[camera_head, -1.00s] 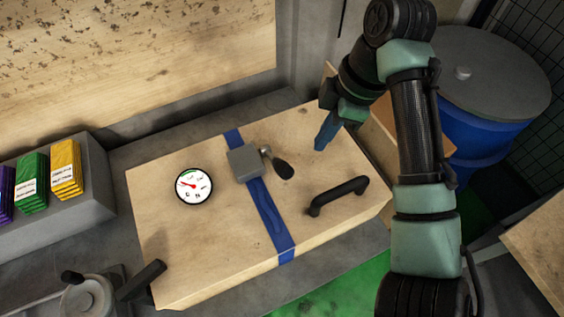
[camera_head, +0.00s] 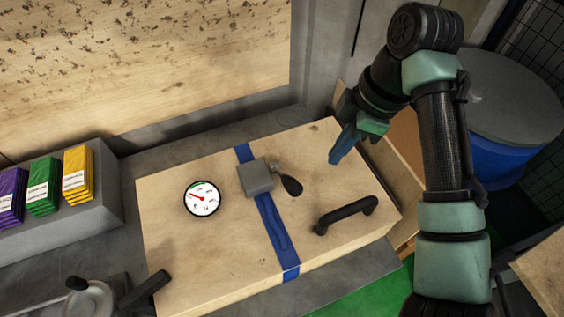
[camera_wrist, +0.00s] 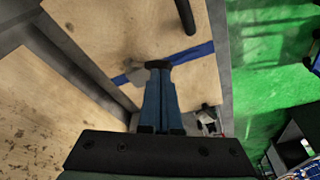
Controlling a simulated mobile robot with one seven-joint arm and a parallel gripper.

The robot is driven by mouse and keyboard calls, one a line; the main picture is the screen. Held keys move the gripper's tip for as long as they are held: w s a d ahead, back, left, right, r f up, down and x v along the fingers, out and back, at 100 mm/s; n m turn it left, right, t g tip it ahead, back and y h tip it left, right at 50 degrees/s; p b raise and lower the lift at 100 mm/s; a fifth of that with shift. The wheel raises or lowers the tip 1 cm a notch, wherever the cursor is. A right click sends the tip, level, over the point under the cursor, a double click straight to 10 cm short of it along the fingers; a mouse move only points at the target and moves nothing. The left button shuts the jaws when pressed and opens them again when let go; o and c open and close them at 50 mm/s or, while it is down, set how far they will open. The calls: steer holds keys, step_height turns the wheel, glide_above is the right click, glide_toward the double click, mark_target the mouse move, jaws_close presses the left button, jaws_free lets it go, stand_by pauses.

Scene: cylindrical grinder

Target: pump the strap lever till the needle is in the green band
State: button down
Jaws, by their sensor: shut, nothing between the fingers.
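The blue strap (camera_head: 271,226) runs across the top of a wooden crate (camera_head: 180,247) and passes through a grey ratchet block (camera_head: 255,177). The strap lever (camera_head: 291,186), with a dark paddle-shaped end, sticks out to the right of the block. A round white gauge (camera_head: 202,198) lies left of the strap. In the wrist view the lever end (camera_wrist: 158,64) shows just beyond the fingertips.
A black handle (camera_head: 346,214) stands on the crate's right part. Purple, green and yellow packs (camera_head: 43,186) sit on a grey block at left. A crank-like metal part (camera_head: 92,299) is at lower left. A blue drum (camera_head: 500,160) stands behind my arm.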

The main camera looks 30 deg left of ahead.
steer(key=shift+r, duration=0.1)
steer(key=p, duration=1.5)
glide_toward(295, 181)
steer(key=shift+f, duration=0.65)
steer(key=b+x, duration=0.5)
steer(key=x, duration=0.1)
steer(key=shift+s+a+f, duration=0.1)
steer(key=shift+a+f, duration=0.1)
steer(key=shift+f, duration=0.3)
